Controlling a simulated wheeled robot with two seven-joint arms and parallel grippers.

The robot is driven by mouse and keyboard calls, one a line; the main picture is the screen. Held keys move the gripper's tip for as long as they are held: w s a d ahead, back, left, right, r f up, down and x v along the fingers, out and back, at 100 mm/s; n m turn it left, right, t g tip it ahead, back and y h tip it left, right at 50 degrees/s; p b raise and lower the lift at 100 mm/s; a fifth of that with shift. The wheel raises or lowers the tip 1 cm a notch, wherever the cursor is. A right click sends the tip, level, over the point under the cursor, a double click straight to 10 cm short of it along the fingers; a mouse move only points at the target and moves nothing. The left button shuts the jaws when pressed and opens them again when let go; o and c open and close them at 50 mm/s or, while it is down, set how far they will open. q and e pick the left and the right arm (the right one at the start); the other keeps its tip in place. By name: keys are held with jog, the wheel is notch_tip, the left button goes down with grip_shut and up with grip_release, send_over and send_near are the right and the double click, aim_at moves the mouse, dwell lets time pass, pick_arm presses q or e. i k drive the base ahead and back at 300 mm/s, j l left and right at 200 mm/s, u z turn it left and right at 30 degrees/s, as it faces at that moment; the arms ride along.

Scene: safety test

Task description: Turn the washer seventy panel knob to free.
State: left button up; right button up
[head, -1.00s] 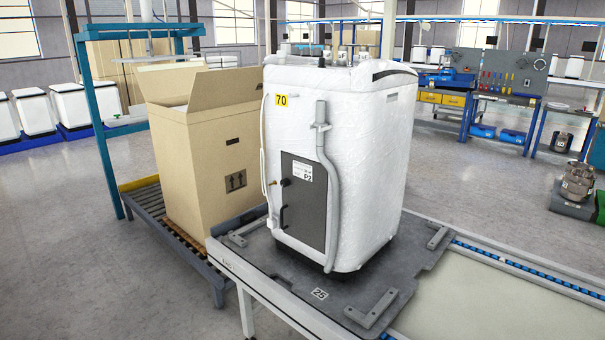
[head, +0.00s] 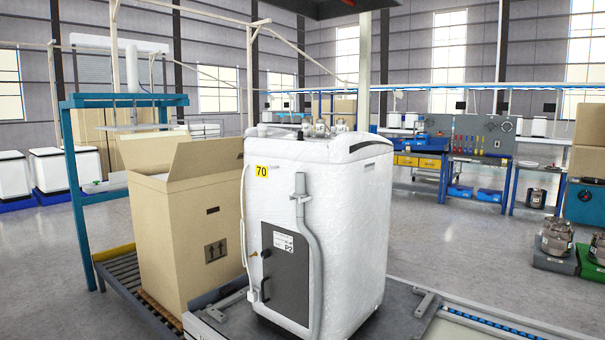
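The white washer (head: 345,235) stands upright on a grey pallet plate, with a yellow label marked 70 (head: 262,171) at its upper left. A dark grey panel (head: 286,280) marked P2 is on its facing side, beside a grey hose (head: 312,250). A small dark knob (head: 266,253) sits at the panel's left edge, with a brass-coloured fitting (head: 253,254) just left of it. The knob is too small to tell its setting. Neither of my grippers is in view.
A large open cardboard box (head: 190,225) stands on a roller conveyor (head: 135,300) left of the washer, under a teal frame (head: 78,200). Blue workbenches (head: 470,165) stand at the back right. Grey floor (head: 430,235) is clear right of the washer.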

aim_at(266, 255)
jog(key=i+j+z, duration=0.1)
jog(key=z, duration=0.5)
jog(key=j+z, duration=0.25)
jog(key=j, duration=0.2)
jog(key=i+j+z, duration=0.1)
jog(key=j+z, duration=0.2)
jog(key=j, duration=0.2)
jog(key=j+z, duration=0.2)
jog(key=j, duration=2.25)
jog(key=l, duration=0.4)
